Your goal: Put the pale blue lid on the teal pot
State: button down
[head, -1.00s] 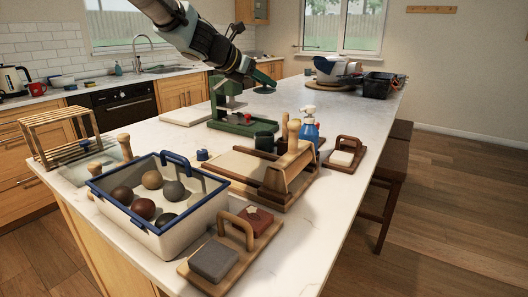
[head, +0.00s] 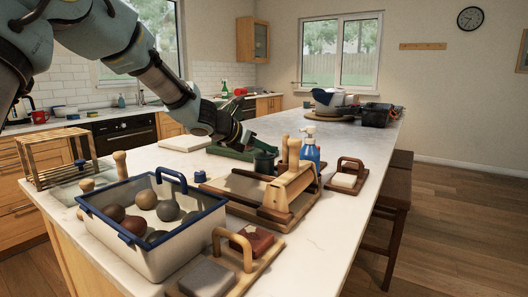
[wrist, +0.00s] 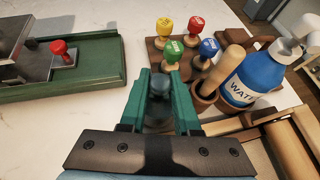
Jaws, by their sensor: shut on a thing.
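My gripper (wrist: 159,92) has green fingers and is shut on a small dark grey-blue rounded piece (wrist: 158,86), which I take to be the knob of the pale blue lid. The rest of the lid is hidden by the fingers and palm. In the head view my gripper (head: 262,146) is low over the island, just above a dark green-teal cylindrical pot (head: 264,163), which I take to be the teal pot. I cannot tell whether the lid touches its rim. In the wrist view the pot is not clearly visible.
A green press with a red knob (wrist: 64,52) is left of my gripper in the wrist view. Several coloured stamps (wrist: 172,52), a wooden-handled tool and a blue water bottle (wrist: 255,78) stand close on the right. A clay-ball bin (head: 150,250) is nearer the front.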

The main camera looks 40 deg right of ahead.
jog(key=shift+f, duration=0.2)
jog(key=c, duration=0.6)
grip_release()
jog(key=shift+r, duration=0.1)
jog(key=shift+c, duration=0.2)
jog(key=shift+r, duration=0.15)
jog(key=v, duration=1.2)
